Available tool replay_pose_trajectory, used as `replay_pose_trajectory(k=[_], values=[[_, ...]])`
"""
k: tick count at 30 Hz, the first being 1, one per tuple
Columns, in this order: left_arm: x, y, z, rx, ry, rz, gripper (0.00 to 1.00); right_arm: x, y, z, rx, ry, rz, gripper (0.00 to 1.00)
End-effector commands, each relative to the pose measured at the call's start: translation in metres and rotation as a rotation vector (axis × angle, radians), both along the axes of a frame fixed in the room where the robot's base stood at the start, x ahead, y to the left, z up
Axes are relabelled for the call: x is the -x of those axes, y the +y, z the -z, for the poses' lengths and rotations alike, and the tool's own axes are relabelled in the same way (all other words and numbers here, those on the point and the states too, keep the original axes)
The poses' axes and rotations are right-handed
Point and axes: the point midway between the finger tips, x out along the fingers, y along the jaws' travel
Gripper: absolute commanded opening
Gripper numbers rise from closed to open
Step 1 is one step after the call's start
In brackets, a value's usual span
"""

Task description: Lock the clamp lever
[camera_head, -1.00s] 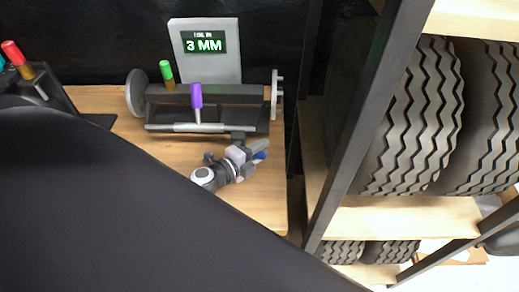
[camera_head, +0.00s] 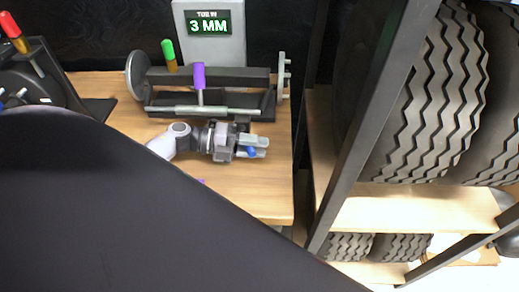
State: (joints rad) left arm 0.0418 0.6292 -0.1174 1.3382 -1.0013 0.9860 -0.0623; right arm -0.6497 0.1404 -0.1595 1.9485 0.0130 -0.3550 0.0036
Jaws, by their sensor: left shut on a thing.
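A machine with a dark bed (camera_head: 215,76) stands at the back of the wooden bench, with a round disc at its left end. A purple-handled lever (camera_head: 199,76) stands upright at its middle, and a green-handled lever (camera_head: 168,50) stands behind and to the left. I cannot tell which is the clamp lever. My left gripper (camera_head: 255,147) is in front of the machine's right half, pointing right, below the pale rod. It is shut on a small blue piece (camera_head: 251,152), mostly hidden between the fingers. My right gripper is not in view.
A sign reading 3 MM (camera_head: 208,26) stands behind the machine. A red-handled lever (camera_head: 10,25) is on another device at left. A rack post (camera_head: 375,130) and tyres (camera_head: 435,100) are at right. Bare bench (camera_head: 255,190) shows in front of my gripper.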

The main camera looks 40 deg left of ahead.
Motion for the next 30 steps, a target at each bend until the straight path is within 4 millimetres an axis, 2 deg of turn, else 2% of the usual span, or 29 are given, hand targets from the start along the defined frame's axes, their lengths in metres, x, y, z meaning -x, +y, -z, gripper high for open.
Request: replay_pose_trajectory(k=[1,4,13,28,29,30], values=[[0.001,0.002,0.006,-0.005,0.0,0.03,0.0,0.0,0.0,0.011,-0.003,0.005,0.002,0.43],[0.005,0.003,0.005,-0.004,0.001,0.087,0.0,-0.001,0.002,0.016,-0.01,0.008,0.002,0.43],[0.011,0.005,0.002,-0.001,0.002,0.182,0.0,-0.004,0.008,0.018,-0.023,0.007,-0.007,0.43],[0.012,0.005,0.0,0.0,0.001,0.199,0.0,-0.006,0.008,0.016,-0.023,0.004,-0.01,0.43],[0.012,0.004,0.0,0.0,0.001,0.199,0.36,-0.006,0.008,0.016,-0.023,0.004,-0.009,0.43],[0.012,0.004,0.0,0.0,0.001,0.199,0.49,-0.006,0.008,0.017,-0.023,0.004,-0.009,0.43]])
